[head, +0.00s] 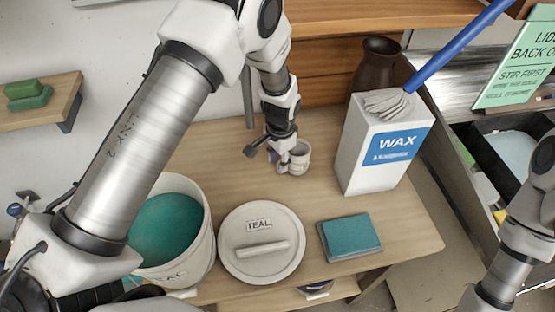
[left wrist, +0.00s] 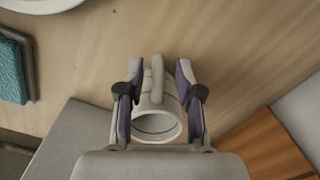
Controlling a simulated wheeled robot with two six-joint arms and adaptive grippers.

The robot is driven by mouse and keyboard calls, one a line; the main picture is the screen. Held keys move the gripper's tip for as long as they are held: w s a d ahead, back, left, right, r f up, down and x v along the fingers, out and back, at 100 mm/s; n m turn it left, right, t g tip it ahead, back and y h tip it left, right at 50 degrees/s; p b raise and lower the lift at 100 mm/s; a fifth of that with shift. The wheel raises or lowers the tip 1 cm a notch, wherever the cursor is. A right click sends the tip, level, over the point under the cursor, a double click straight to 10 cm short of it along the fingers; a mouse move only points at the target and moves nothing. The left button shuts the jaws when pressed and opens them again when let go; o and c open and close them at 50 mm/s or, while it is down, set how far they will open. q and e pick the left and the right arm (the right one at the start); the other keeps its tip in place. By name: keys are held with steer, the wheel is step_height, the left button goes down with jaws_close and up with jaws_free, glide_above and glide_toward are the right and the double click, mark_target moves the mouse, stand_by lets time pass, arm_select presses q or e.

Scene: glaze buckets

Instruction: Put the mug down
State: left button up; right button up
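A small pale grey mug (head: 299,156) is at my left gripper (head: 281,161) over the rear middle of the wooden table (head: 325,195). In the left wrist view, the mug (left wrist: 170,100) sits between the two purple-padded fingers of the gripper (left wrist: 158,75), which close on its sides. Its handle is up between the fingertips and its open mouth faces the wrist camera. I cannot tell whether the mug touches the table. My right arm (head: 508,258) shows at the right edge of the head view, its gripper out of view.
A bucket of teal glaze (head: 165,225), a lid labelled TEAL (head: 262,215) and a teal block (head: 350,237) line the front. A white WAX box (head: 365,150) with a blue-handled brush (head: 455,45) stands right of the mug, a dark vase (head: 377,55) behind. Bare tabletop lies between mug and lid.

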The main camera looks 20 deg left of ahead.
arm_select(q)
steer(key=shift+s+d+r, duration=0.2)
steer(key=shift+s+r, duration=0.05)
step_height(320, 180, up, 12)
steer(key=b, duration=0.3)
steer(key=shift+w+d+b, duration=0.15)
steer(key=shift+b, duration=0.25)
steer(key=shift+f, duration=0.1)
